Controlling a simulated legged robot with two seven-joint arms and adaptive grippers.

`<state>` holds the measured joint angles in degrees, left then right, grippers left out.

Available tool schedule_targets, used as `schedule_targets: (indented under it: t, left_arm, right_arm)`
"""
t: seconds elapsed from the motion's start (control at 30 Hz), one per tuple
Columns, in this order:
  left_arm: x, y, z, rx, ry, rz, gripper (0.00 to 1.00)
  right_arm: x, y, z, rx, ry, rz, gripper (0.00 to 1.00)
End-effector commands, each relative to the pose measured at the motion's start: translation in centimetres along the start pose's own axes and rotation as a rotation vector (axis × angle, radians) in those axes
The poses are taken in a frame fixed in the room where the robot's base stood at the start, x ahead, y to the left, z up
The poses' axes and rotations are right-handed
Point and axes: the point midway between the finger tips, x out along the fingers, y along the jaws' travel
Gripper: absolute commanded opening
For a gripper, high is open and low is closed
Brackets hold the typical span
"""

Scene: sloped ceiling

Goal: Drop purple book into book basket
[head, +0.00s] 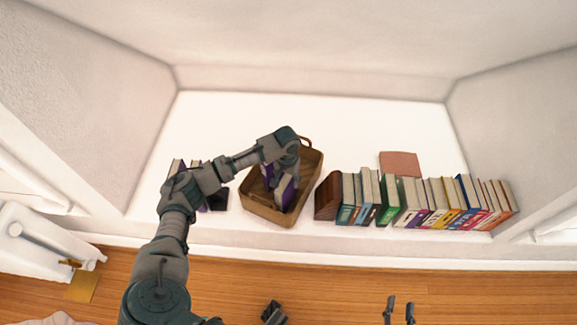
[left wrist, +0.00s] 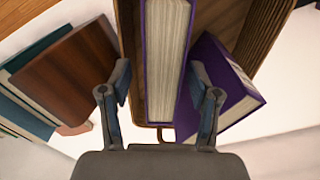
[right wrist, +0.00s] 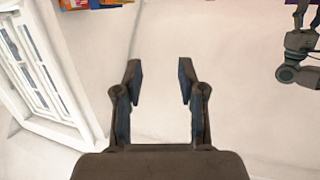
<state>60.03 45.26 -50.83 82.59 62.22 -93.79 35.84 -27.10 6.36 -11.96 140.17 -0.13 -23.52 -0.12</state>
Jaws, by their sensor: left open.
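The wicker book basket (head: 313,165) stands on the white surface, under my left arm. A purple book (head: 286,190) with pale pages is in the basket, partly hidden by my left gripper. In the left wrist view this purple book (left wrist: 167,60) lies between the two parted fingers of my left gripper (left wrist: 160,84), with a gap on either side. A second purple book (left wrist: 228,95) leans to the right of it in that view. My right gripper (right wrist: 160,82) is open and empty, away from the basket; its fingers show at the bottom of the head view (head: 400,310).
A row of upright books (head: 410,202) with a brown wooden bookend (head: 328,196) stands right of the basket. A reddish-brown flat item (head: 400,163) lies behind the row.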

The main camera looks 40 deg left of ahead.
Motion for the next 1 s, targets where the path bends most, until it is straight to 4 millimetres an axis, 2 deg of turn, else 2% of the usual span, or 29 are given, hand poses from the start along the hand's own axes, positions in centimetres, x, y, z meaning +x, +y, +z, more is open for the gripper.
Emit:
schedule_targets:
  t: [0.03,0.1,0.4,0.53,0.67,0.77,0.83,0.97,1.0]
  left_arm:
    - [-1.6,0.1,-0.1,0.0,0.006,0.002,0.62]
    - [-3.2,0.2,-0.1,0.0,0.007,0.002,0.62]
    - [-9.2,0.5,0.0,0.001,0.006,0.0,0.62]
    - [-10.7,0.2,-0.1,0.001,0.004,0.001,0.62]
    - [-11.3,0.2,0.0,0.003,0.003,0.002,0.62]
    - [-9.8,1.5,0.7,0.044,0.006,0.008,0.62]
    - [-7.2,3.8,2.0,0.113,0.02,0.025,0.62]
    - [-0.9,9.9,6.7,0.289,0.088,0.101,0.62]
    - [0.7,11.9,8.5,0.338,0.121,0.134,0.62]
  right_arm:
    - [-0.4,0.2,0.4,-0.003,-0.059,0.005,0.4]
    - [-1.0,0.6,1.6,-0.006,-0.153,0.012,0.4]
    - [-5.1,1.9,7.1,-0.006,-0.545,0.039,0.4]
    - [-6.7,1.9,8.4,-0.007,-0.657,0.049,0.4]
    - [-7.7,2.0,9.2,-0.006,-0.718,0.053,0.4]
    - [-7.9,2.0,9.4,-0.006,-0.736,0.055,0.4]
    - [-8.0,2.1,9.5,-0.005,-0.739,0.055,0.4]
    - [-8.0,2.1,9.5,-0.005,-0.738,0.054,0.4]
    - [-8.0,2.1,9.5,-0.004,-0.737,0.054,0.4]
